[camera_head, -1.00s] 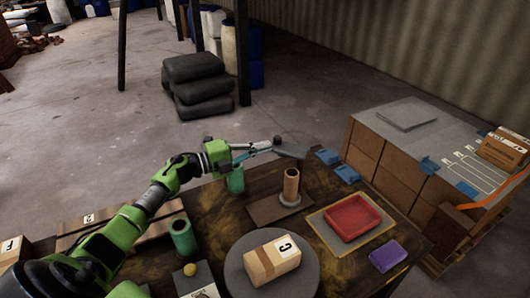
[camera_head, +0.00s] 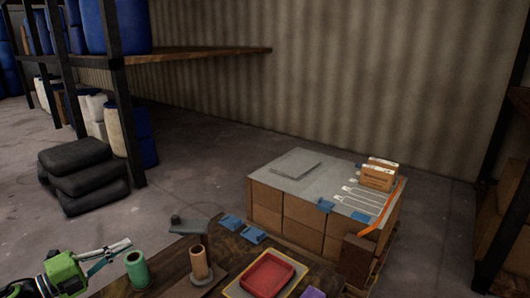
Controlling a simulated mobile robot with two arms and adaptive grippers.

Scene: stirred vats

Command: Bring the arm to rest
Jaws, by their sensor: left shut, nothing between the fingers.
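My left gripper (camera_head: 128,244) is at the lower left, on the end of my green arm. Its fingers are shut and empty, pointing right, and appear behind and left of a green cylinder (camera_head: 137,270) on the dark wooden table. A brown upright tube (camera_head: 199,264) stands to the right of that cylinder with a grey ring at its foot. A flat dark grey piece with a small knob (camera_head: 190,225) shows at the table's far side, apart from the fingertips. My right gripper is out of view.
A red tray (camera_head: 268,274) and a purple item (camera_head: 313,293) are on the table. Two blue pieces (camera_head: 231,222) (camera_head: 253,235) show near its far edge. A stack of cartons (camera_head: 304,232) with a grey top stands beyond. Dark sacks (camera_head: 82,172) lie on the floor by a shelf.

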